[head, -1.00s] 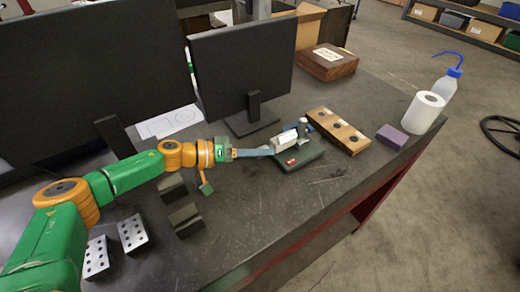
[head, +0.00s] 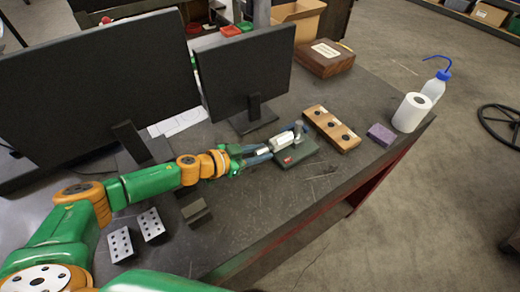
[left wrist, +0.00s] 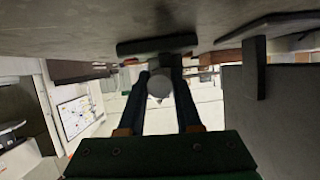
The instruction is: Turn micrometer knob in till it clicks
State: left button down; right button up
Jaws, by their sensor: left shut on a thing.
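The micrometer (head: 284,141), with a pale silver body, sits on a dark green base block (head: 297,152) with a red mark, in the middle of the bench. My left gripper (head: 267,152) reaches it from the left, its two blue-grey fingers at the micrometer's left end. In the left wrist view the round grey end of the knob (left wrist: 159,87) shows between the two dark fingers (left wrist: 160,76), which are shut on it. The graduations are too small to read. My right gripper is not in view.
A wooden block with dark round recesses (head: 333,130) lies just right of the micrometer. A purple block (head: 381,135), white roll (head: 411,112) and wash bottle (head: 436,85) stand farther right. Monitors (head: 245,75) stand behind. Perforated metal blocks (head: 121,244) lie front left.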

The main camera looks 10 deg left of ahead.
pick_arm(q)
jog(key=shift+m+t+y, duration=0.4)
jog(key=shift+m+t, duration=0.1)
jog(key=shift+m, duration=0.4)
jog(key=shift+f+m+t+y+b, duration=0.15)
jog(key=shift+m+t+y+b, duration=0.2)
jog(key=shift+m+t, duration=0.4)
jog(key=m+t+b, duration=0.1)
jog(key=m+b, duration=0.1)
jog(key=shift+m+y, duration=0.35)
jog(key=shift+m+t+b, duration=0.65)
jog(key=shift+m+b, duration=0.3)
jog(key=shift+m, duration=0.15)
jog(key=shift+r, duration=0.2)
jog(key=c, duration=0.6)
grip_release()
